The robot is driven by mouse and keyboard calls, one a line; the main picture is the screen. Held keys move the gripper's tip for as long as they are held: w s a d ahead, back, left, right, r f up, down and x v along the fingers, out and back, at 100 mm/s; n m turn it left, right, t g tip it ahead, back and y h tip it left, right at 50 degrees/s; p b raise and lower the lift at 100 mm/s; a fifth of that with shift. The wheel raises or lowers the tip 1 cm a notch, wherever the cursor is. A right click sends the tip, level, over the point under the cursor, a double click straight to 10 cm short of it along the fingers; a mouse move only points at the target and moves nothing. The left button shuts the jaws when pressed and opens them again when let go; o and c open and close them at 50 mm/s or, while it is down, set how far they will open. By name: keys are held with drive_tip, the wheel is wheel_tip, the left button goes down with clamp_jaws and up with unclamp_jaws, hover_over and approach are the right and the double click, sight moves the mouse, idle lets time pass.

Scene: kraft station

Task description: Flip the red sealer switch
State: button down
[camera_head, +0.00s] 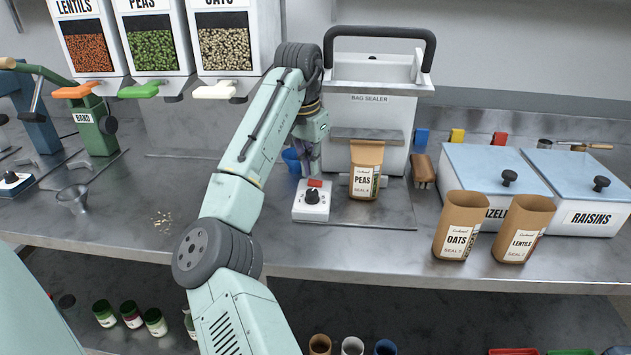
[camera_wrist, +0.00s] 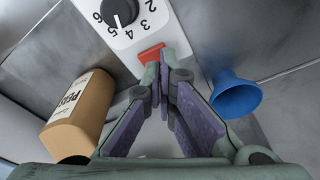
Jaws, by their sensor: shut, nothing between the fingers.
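The red sealer switch (camera_head: 315,183) sits at the back of a white control box with a black dial, in front of the bag sealer (camera_head: 369,99). In the wrist view the red switch (camera_wrist: 151,53) lies right at my fingertips, which seem to touch it or hover just over it. Its tilt is hard to tell. My gripper (camera_wrist: 163,60) is shut and empty, its fingertips together, pointing at the switch. In the head view my gripper (camera_head: 312,170) is above and behind the box, partly hidden by my wrist. The dial (camera_wrist: 119,11) is just beyond the switch.
A PEAS bag (camera_head: 366,177) stands in the sealer, close beside my gripper. A blue funnel (camera_wrist: 236,96) is on the other side. OATS (camera_head: 459,234) and LENTILS (camera_head: 519,240) bags stand at the counter's right front. Spilled grains lie on the left counter.

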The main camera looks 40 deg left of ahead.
sight(311, 181)
drive_tip(key=shift+f+b, duration=0.35)
drive_tip(key=shift+f, duration=0.75)
idle(0.3)
drive_tip(key=shift+r, duration=0.1)
wheel_tip(311, 181, up, 3)
drive_tip(key=shift+f+p, duration=0.15)
drive_tip(key=shift+p, duration=0.95)
drive_tip(key=shift+r, duration=2.1)
